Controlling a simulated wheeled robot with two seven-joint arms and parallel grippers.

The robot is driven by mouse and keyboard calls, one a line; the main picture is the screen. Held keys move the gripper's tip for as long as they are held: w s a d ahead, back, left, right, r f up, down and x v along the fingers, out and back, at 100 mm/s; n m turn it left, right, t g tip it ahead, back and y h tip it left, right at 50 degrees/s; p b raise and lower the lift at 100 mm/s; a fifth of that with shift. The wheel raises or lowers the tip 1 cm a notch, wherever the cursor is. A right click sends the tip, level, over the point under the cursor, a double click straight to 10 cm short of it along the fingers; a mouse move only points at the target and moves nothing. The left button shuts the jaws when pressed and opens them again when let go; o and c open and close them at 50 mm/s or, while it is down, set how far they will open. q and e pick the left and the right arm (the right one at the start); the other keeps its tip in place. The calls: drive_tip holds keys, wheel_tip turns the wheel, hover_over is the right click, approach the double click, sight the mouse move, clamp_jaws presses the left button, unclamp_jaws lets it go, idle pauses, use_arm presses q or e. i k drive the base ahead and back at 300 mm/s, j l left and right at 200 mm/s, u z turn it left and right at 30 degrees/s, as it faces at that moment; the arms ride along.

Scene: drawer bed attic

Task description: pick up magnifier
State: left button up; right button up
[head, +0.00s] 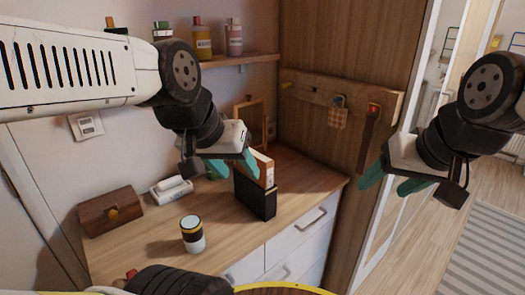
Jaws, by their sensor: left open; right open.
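I cannot make out a magnifier in the head view; it may be hidden or too small to tell. My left gripper (234,167) is open, with teal fingers, above the wooden top of the dresser (150,240). In the picture its fingers overlap the upper left of a black file holder (256,198) with an orange and white item in it. I cannot tell whether they touch. My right gripper (392,184) is open and empty, to the right of the dresser and in front of the wooden panel's right edge.
A shelf (240,60) holds bottles above. A hook rack (340,103) carries hanging items. Floor with a striped rug (485,255) lies at right.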

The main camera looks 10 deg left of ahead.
sight(191, 228)
drive_tip(key=k+u, duration=0.1)
drive_tip(key=u, duration=1.15)
drive_tip(key=k, duration=0.55)
drive_tip(key=k+z, duration=0.1)
drive_tip(key=z, duration=1.4)
drive_tip(key=k+j, duration=0.1)
drive_tip(key=j, duration=0.3)
drive_tip(key=j+z, duration=0.1)
drive_tip(key=j, duration=0.3)
drive_tip(key=k+j, duration=0.15)
drive_tip(key=j, duration=0.25)
drive_tip(key=k+j+z, duration=0.1)
drive_tip(key=j, duration=0.3)
drive_tip(key=k+j, duration=0.1)
drive_tip(key=j, duration=0.25)
drive_tip(key=k+j+z, duration=0.1)
drive_tip(key=j, duration=0.3)
drive_tip(key=k+j, duration=0.1)
drive_tip(key=j, duration=0.3)
drive_tip(key=k+j+z, duration=0.1)
drive_tip(key=j, duration=0.25)
